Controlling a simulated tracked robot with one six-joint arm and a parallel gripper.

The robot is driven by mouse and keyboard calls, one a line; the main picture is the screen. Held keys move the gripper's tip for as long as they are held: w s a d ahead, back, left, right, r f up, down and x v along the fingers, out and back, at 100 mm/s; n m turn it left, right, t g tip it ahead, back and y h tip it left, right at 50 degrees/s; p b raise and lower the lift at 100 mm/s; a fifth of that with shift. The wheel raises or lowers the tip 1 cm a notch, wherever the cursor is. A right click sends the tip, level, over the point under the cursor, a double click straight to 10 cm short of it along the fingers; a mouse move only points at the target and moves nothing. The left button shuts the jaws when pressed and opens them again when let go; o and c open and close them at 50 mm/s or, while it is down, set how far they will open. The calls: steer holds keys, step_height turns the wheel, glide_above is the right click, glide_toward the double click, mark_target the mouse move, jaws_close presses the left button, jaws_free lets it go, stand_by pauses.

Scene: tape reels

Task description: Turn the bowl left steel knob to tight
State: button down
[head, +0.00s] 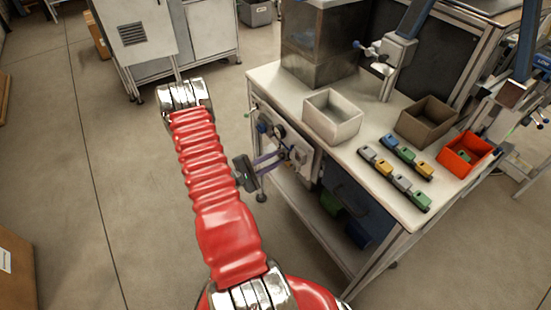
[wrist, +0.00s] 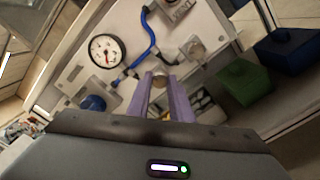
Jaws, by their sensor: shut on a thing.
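In the wrist view the steel knob (wrist: 160,81) sits between the tips of my gripper's two purple fingers (wrist: 162,90), on the pale panel (wrist: 72,72). My gripper is shut on this knob. In the head view my gripper (head: 281,158) reaches the front panel of the workbench from the left, and its fingertips meet the fittings there. The knob is too small to make out in that view. A clear, shiny fitting (wrist: 196,50), perhaps the bowl, is to the upper right of the knob. The knob's marking cannot be read.
A pressure gauge (wrist: 104,50), a blue knob (wrist: 93,103) and a blue hose (wrist: 151,38) are close to my fingers. Green (wrist: 245,82) and blue (wrist: 288,50) bins are to the right. The bench top (head: 375,138) holds open boxes and small coloured parts.

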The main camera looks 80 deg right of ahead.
steer(key=shift+s+a+f, duration=0.1)
steer(key=shift+a, duration=0.1)
stand_by(0.3)
steer(key=c, duration=1.6)
jaws_free()
steer(key=shift+d, duration=0.1)
steer(key=v, duration=1.4)
steer(key=shift+d, duration=0.1)
